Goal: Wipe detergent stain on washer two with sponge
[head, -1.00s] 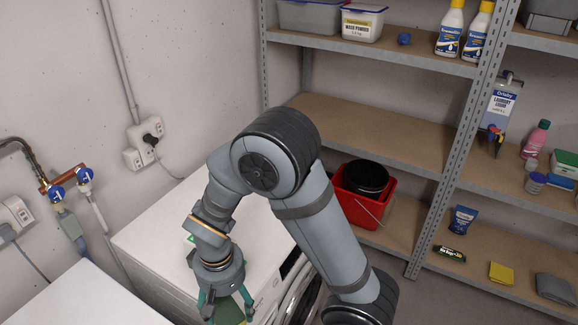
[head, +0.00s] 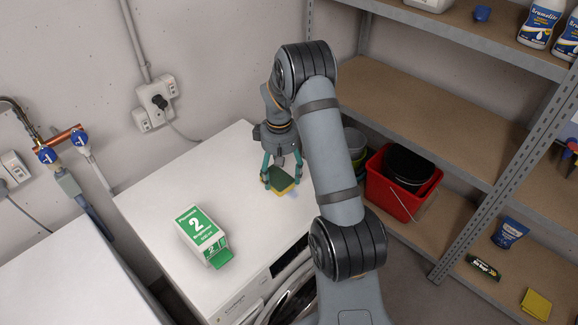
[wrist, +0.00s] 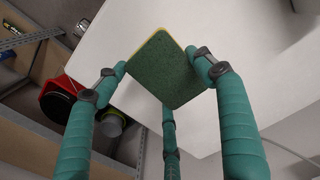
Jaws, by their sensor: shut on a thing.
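My gripper (head: 281,172) points down over the right part of the white washer top (head: 180,168) and is shut on a green and yellow sponge (head: 281,183). In the wrist view the sponge (wrist: 163,72) sits between the teal fingers, its dark green face towards the camera. A faint bluish stain (head: 293,194) shows on the washer top beside the sponge's lower right edge; the sponge may cover part of it. The sponge is at or just above the surface; I cannot tell whether it touches.
A green and white box marked 2 (head: 202,234) stands on the same washer, left of my gripper. Another white machine top (head: 80,295) is at the lower left. Shelving (head: 430,120) with a red bucket (head: 398,190) stands to the right. Pipes and sockets line the wall.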

